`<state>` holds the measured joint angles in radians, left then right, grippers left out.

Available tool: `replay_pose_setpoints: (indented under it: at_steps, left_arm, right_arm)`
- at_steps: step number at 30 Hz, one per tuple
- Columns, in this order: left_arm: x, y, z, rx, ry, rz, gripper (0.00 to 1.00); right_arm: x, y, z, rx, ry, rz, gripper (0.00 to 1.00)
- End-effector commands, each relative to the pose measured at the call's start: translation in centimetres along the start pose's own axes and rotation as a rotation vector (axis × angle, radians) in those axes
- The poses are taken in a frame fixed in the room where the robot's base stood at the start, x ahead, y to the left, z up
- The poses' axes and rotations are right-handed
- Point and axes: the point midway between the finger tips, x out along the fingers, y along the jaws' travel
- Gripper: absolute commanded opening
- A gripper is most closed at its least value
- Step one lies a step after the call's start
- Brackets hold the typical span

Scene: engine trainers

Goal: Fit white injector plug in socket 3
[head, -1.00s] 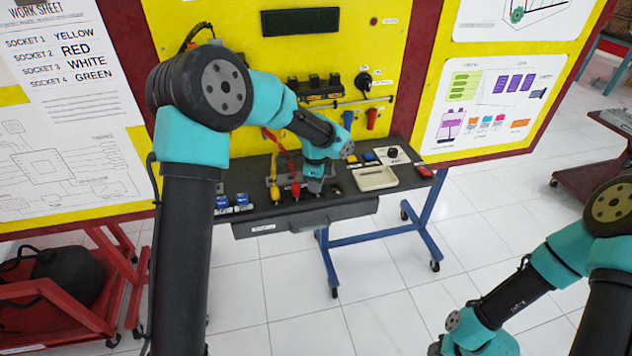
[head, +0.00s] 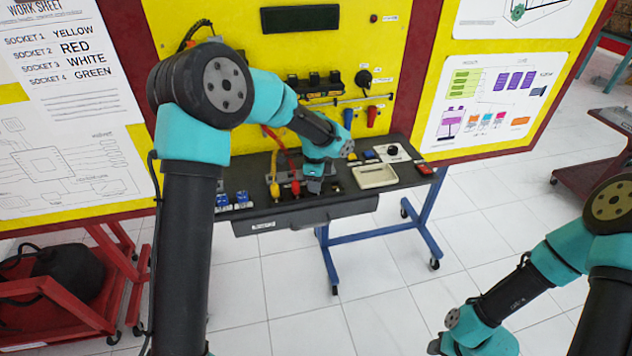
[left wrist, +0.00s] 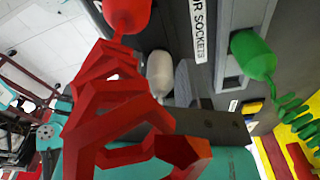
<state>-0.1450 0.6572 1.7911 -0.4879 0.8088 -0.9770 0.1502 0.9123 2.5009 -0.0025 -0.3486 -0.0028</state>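The white plug (left wrist: 160,72) shows in the left wrist view beside a grey finger of my left gripper (left wrist: 183,85). The other finger is hidden behind the red coiled cable, so I cannot tell whether the plug is gripped. In the head view my left gripper (head: 313,186) points down at the bench's front and hides the white plug. A red plug (left wrist: 125,14) is to its left and a green plug (left wrist: 252,54) to its right in the wrist view. In the head view the yellow plug (head: 275,190) and red plug stand left of the gripper. Socket 3 is not distinguishable.
The dark bench (head: 250,213) holds blue parts (head: 232,199) at left and a cream tray (head: 375,177) at right. The red coiled cable (left wrist: 115,110) crosses in front of my left gripper. The work sheet (head: 62,100) lists white for socket 3.

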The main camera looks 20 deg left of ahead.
Motion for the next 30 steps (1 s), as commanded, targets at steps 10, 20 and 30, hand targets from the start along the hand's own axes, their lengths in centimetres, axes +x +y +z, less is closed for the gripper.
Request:
replay_pose_setpoints:
  at_steps: [10, 20, 30]
  left_arm:
    - [-2.1, -0.1, 0.0, 0.0, 0.0, -0.002, 0.38]
    - [-4.2, 0.0, 0.0, 0.0, 0.0, -0.001, 0.38]
    - [-5.3, 0.0, 0.0, 0.0, 0.0, 0.0, 0.38]
  right_arm:
    - [0.0, 0.0, 0.0, 0.0, 0.0, 0.0, 0.43]
    - [0.0, 0.0, 0.0, 0.0, 0.0, 0.0, 0.43]
    - [0.0, 0.0, 0.0, 0.0, 0.0, 0.0, 0.43]
